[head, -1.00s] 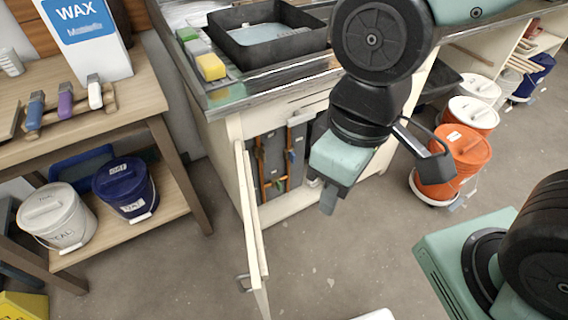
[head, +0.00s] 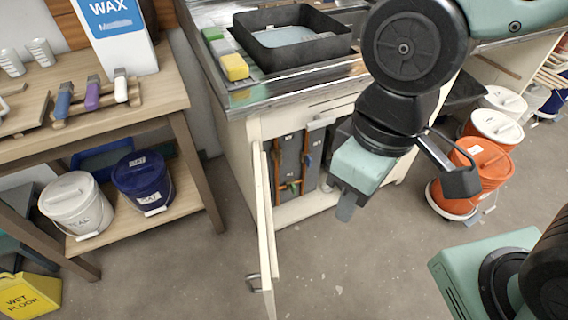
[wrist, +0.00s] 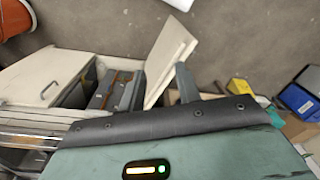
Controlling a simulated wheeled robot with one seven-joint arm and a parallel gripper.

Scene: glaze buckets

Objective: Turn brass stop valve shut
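An under-sink cabinet (head: 258,129) stands open, with upright copper-coloured pipes (head: 307,150) on a dark grey panel inside. Small coloured fittings sit on the pipes, including a green and yellowish one (head: 292,186) low down. I cannot tell for sure which is the brass stop valve. My gripper (head: 347,208) hangs in front of the right side of the opening, apart from the pipes. The wrist view shows my gripper (wrist: 162,86) with two grey fingers apart and nothing between them. The pipes also show in the wrist view (wrist: 122,77), left of the fingers.
The cabinet door (head: 263,215) swings out toward me, left of my gripper. A sink counter with a black tray (head: 290,58) is above. Orange buckets (head: 478,168) stand to the right. A wooden bench (head: 150,110) with buckets is to the left. Floor in front is clear.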

